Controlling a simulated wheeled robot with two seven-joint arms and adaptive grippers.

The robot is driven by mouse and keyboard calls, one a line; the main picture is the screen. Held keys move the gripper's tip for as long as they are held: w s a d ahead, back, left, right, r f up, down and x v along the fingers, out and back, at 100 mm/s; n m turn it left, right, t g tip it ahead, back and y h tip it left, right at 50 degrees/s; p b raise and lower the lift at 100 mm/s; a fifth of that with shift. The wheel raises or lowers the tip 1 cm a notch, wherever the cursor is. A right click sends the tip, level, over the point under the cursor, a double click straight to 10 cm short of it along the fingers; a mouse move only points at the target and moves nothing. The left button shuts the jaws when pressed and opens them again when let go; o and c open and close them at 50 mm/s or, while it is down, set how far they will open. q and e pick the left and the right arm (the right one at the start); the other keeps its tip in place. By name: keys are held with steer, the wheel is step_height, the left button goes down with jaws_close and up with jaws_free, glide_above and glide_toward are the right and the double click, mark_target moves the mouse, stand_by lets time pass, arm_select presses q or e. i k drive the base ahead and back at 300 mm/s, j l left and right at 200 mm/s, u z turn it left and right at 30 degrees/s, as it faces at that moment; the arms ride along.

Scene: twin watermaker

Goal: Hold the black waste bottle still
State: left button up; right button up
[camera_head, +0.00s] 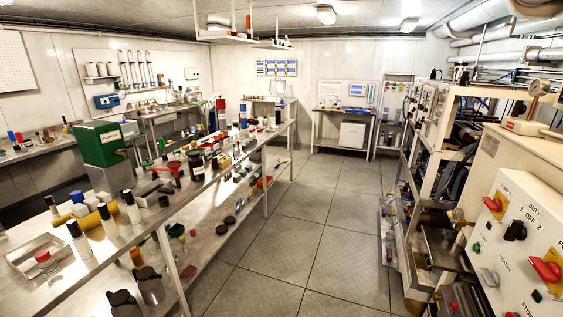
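A black bottle with a pale label (196,165) stands upright on the long steel bench, about midway along it. It looks like the waste bottle, but its label is too small to read. Small bottles and a red funnel-like item (173,168) stand close around it. Neither of my grippers can be made out in the head view, and nothing is seen touching the bottle.
A green box (103,143) stands left of the bottle. A shallow metal tray (22,270) lies at the bench's near end. The tiled aisle (300,235) is clear. A control panel (520,240) borders the right.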

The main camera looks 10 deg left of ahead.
mark_target(196, 167)
steer(key=i+u, duration=0.35)
steer(key=i, duration=0.5)
steer(key=i+l+u, duration=0.1)
steer(key=i+u, duration=0.2)
steer(key=i+l+u, duration=0.25)
steer(key=i, duration=0.25)
steer(key=i+l+u, duration=1)
steer(key=l+u, duration=0.2)
steer(key=i+l+u, duration=0.15)
steer(key=l+u, duration=0.15)
steer(key=i+l+u, duration=0.1)
steer(key=l+u, duration=0.2)
steer(key=l, duration=0.25)
